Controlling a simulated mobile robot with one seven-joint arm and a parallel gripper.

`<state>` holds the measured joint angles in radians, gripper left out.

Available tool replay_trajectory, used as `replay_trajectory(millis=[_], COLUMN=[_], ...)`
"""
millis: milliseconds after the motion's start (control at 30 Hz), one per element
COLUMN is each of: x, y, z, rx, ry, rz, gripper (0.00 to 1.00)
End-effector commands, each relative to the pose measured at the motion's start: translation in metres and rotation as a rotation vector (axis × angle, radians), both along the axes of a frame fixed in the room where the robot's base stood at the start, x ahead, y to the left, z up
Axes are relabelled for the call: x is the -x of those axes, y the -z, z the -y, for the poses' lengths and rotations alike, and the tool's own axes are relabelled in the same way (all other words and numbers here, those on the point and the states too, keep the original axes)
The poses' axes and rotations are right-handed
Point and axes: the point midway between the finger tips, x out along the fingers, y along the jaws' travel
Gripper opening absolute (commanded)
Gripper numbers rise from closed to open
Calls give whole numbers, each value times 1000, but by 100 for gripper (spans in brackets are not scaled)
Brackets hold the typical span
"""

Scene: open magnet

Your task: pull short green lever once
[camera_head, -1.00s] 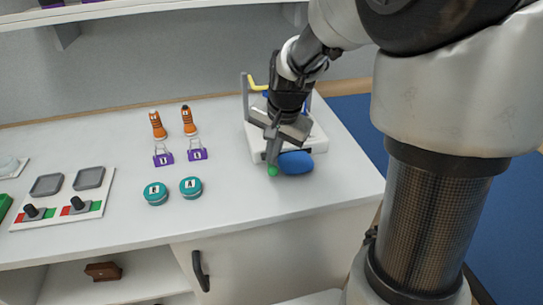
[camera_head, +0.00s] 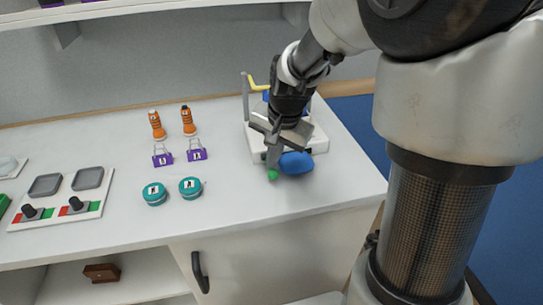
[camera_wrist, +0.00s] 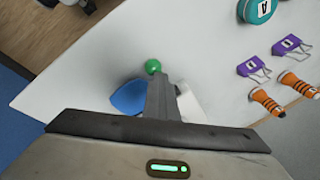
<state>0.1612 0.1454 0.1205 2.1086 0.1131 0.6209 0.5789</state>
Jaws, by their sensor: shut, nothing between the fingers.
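The short green lever shows as a green ball (camera_head: 273,175) at the front of a white device (camera_head: 318,140) at the back right of the counter. It also shows in the wrist view as a green ball (camera_wrist: 153,66) just beyond my fingertips. My gripper (camera_head: 272,158) is shut and empty, pointing down right behind the green ball. It looks very close to the ball; I cannot tell whether they touch. The lever's shaft is hidden behind my fingers. A blue rounded part (camera_head: 297,163) sits just right of the fingers, and a yellow handle (camera_head: 259,87) stands behind my wrist.
A white panel (camera_head: 95,212) with joysticks lies at the far left. The counter before the device is clear up to its front edge.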

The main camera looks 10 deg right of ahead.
Motion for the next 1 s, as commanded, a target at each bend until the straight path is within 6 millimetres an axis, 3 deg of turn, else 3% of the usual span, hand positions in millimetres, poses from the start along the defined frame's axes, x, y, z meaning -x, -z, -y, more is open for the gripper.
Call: replay_trajectory(millis=[567, 1000], x=[1, -10], y=[1, -20], z=[0, 0], rx=[0, 0], ry=[0, 0], rz=[-4, -1], gripper=[0, 0])
